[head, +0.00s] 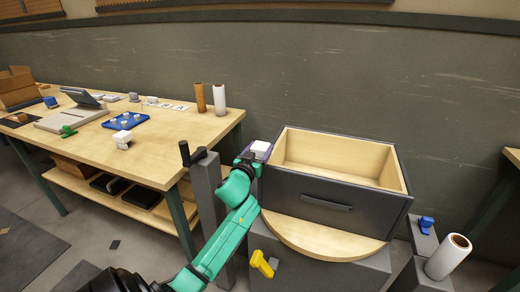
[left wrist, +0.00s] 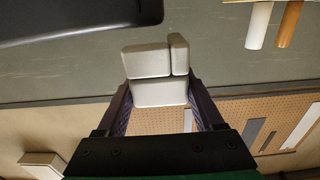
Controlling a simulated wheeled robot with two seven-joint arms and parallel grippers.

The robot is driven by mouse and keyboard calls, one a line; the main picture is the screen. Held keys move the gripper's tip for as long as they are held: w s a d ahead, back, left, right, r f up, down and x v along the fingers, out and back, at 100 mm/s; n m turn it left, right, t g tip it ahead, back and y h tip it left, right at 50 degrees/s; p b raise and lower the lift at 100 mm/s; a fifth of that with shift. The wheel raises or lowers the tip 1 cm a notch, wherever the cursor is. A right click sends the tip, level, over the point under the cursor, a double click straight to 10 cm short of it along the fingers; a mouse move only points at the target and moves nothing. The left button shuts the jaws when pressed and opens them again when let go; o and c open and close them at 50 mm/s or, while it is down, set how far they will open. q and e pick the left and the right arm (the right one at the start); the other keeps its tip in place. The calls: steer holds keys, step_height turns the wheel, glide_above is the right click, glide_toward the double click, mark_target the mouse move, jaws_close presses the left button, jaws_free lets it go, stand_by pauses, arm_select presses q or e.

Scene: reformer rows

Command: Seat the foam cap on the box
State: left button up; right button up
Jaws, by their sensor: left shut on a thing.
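The box (head: 310,197) is dark grey and open-topped, with a pale wood inside that looks empty. Whether the held piece touches the box is unclear. My right gripper is not in view.
The box stands on a rounded wooden top (head: 325,240). A grey post (head: 208,195) stands left of my arm. A white roll (head: 448,257) is at right.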

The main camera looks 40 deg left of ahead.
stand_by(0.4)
arm_select(q)
steer(key=shift+f, duration=0.1)
stand_by(0.4)
steer(key=shift+f+b, duration=0.3)
steer(key=shift+f, duration=0.05)
steer(key=shift+f+b, duration=1.1)
steer(key=shift+f, duration=0.35)
steer(key=o, duration=1.3)
steer(key=shift+o, duration=0.2)
steer(key=shift+s, duration=0.1)
